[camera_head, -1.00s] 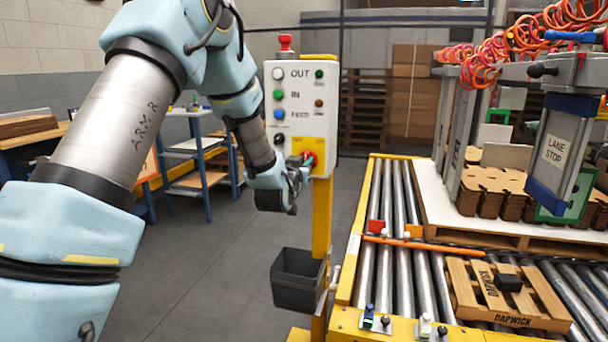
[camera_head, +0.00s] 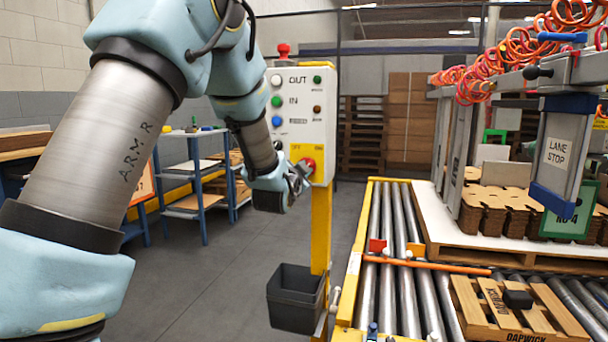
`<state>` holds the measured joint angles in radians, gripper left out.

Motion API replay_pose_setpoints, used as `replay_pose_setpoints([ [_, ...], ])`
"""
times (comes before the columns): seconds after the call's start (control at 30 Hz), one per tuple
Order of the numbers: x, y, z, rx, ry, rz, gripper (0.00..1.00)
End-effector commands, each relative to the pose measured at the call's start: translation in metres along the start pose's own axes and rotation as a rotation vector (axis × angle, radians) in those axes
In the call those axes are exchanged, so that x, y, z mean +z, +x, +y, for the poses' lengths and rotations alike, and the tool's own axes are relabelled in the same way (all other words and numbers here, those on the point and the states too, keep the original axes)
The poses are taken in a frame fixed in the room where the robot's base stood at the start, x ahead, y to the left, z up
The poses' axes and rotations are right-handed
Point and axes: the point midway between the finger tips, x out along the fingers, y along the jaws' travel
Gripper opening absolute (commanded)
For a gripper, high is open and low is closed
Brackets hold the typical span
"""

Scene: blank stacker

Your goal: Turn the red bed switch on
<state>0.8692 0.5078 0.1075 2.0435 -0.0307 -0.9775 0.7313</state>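A white control panel (camera_head: 298,88) on a yellow post carries several buttons. At its lower right is a yellow plate with a red switch (camera_head: 311,163), partly hidden by my gripper. I take this as the bed switch; its label is too small to read and its position is not clear. My gripper (camera_head: 302,172) is at the panel's lower edge, with its tip beside or touching the red switch. Its fingers are too small and overlapped to show whether they are open or shut.
A red mushroom button (camera_head: 284,49) tops the panel. A dark bin (camera_head: 296,298) hangs low on the post. A roller conveyor (camera_head: 405,290) with an orange bar and a wooden pallet (camera_head: 515,305) lies to the right. Blue-framed shelves (camera_head: 196,180) stand behind my arm. Open floor lies between.

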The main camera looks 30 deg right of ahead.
Motion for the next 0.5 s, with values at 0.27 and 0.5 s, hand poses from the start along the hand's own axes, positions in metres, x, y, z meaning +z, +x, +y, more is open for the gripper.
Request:
replay_pose_setpoints([
  [0.27, 0.0010, -0.0002, 0.0007, 0.001, 0.035, -0.002, 0.00],
  [0.5, 0.0009, -0.0002, 0.0007, 0.002, 0.036, -0.002, 0.00],
])
